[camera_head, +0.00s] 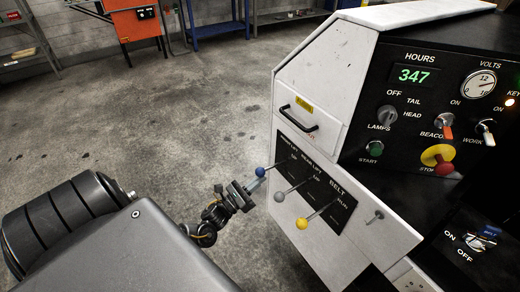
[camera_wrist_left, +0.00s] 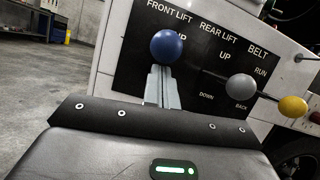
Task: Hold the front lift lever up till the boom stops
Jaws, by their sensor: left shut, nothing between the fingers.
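The front lift lever shows as a blue ball knob (camera_head: 260,171) at the left end of a black lever plate on the white side panel. In the left wrist view the blue knob (camera_wrist_left: 167,46) stands under the FRONT LIFT label, close to the word UP. My left gripper (camera_head: 257,182) is shut and empty, with its fingertips just below the blue knob. In the left wrist view its pale fingers (camera_wrist_left: 161,82) reach up to the knob's underside and hide the lever's shaft. I cannot tell whether they touch it. My right gripper is not in view.
The grey rear lift knob (camera_head: 279,196) and yellow belt knob (camera_head: 302,223) stand to the right on the same plate. A black drawer handle (camera_head: 298,120) is above. The control panel has a red stop button (camera_head: 440,168). Open concrete floor (camera_head: 120,130) lies to the left.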

